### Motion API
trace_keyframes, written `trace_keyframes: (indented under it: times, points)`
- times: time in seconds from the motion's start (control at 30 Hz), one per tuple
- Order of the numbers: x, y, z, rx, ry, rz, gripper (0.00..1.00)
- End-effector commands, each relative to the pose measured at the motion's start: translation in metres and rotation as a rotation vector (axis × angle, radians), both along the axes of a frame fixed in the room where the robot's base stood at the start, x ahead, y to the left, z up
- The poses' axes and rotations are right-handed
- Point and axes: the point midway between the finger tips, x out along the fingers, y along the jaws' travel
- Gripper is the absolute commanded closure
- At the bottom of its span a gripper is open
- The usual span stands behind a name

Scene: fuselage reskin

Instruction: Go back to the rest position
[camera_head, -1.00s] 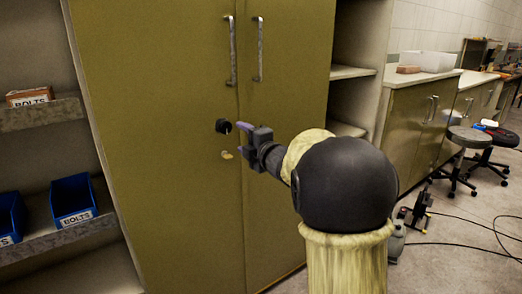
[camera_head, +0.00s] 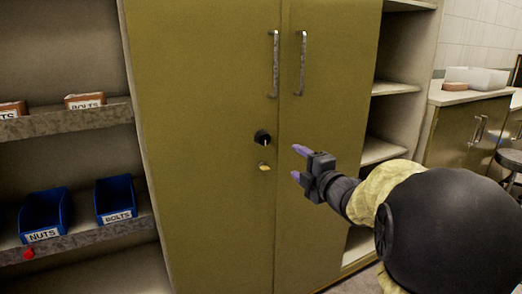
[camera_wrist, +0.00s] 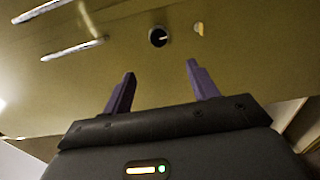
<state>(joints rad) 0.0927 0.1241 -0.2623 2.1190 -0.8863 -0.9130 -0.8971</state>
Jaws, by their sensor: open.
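My gripper (camera_head: 297,163) is open and empty, with two purple fingers, in front of the right door of an olive cabinet (camera_head: 210,120). It is to the right of a round black knob (camera_head: 262,136) on the left door and apart from it. A small yellowish piece (camera_head: 264,167) sits just below the knob. In the wrist view the open fingers (camera_wrist: 160,90) point toward the cabinet face, with the knob (camera_wrist: 158,37) and the yellowish piece (camera_wrist: 199,29) beyond them. Both cabinet doors look shut.
Two vertical handles (camera_head: 275,64) are on the cabinet doors. Shelves at left hold blue bins labelled NUTS (camera_head: 44,216) and BOLTS (camera_head: 115,200). A small red item (camera_head: 28,253) lies at the lower shelf's edge. A counter (camera_head: 470,97) and a stool (camera_head: 510,160) stand at right.

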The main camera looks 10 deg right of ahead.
Motion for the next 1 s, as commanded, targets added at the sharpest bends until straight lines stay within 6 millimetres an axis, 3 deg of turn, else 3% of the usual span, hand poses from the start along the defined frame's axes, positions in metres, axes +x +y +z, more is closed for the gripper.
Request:
trace_keyframes:
  times: [0.17, 0.37, 0.5, 0.7, 1.0]
  points:
    - [-0.003, -0.004, -0.025, 0.132, 0.122, -0.095, 0.41]
    - [-0.027, -0.008, -0.095, 0.458, 0.428, -0.349, 0.41]
    - [-0.065, -0.002, -0.152, 0.69, 0.659, -0.556, 0.41]
    - [-0.136, 0.017, -0.216, 0.949, 0.95, -0.858, 0.41]
    - [-0.23, 0.05, -0.264, 1.155, 1.231, -1.227, 0.41]
